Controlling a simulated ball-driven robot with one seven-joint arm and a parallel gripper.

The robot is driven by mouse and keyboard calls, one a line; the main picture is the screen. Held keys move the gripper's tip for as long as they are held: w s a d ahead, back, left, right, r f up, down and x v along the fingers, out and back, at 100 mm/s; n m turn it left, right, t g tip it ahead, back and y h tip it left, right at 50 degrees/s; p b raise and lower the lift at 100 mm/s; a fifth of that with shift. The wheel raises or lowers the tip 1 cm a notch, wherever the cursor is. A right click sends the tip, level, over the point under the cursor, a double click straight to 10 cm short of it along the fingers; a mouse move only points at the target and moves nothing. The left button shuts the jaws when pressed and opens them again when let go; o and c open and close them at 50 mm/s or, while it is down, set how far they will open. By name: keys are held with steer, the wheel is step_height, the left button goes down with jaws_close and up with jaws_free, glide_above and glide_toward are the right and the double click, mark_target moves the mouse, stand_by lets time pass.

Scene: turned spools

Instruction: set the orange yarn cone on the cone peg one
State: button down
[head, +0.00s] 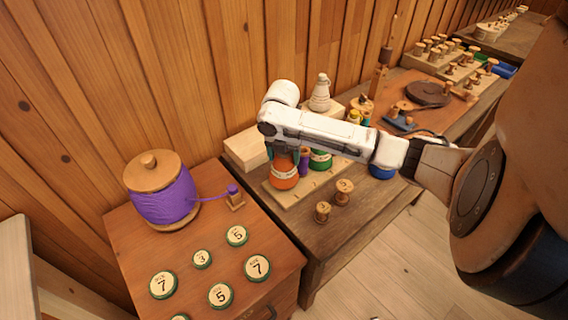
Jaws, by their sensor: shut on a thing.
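The orange yarn cone (284,175) is at the left end of a pale wooden board (310,188) on the dark bench. My gripper (285,157) points down over its top and is shut on it. The cone looks upright and at or just above the board; I cannot tell whether it touches. Cone peg one is not visible, and the cone and my gripper cover that end of the board. A green cone (320,160) and a narrow purple one (304,161) stand just right of my gripper, partly behind my arm.
A blue cone (382,172) stands farther right under my arm. Two small wooden spools (344,191) stand in front of the board. A pale block (245,148) lies behind left. A large purple spool (163,193) and numbered discs (220,295) are on the left cabinet.

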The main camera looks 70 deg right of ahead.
steer(key=shift+f+b, duration=0.55)
steer(key=shift+f, duration=0.35)
steer(key=shift+f, duration=0.6)
stand_by(1.3)
steer(key=shift+c, duration=1.8)
jaws_free()
steer(key=r+p, duration=0.4)
steer(key=r, duration=0.1)
steer(key=a+r+p, duration=0.1)
steer(key=r+p, duration=0.2)
steer(key=shift+r, duration=0.1)
steer(key=shift+s+a+r, duration=0.1)
steer(key=shift+a+r, duration=0.05)
steer(key=shift+r, duration=1.25)
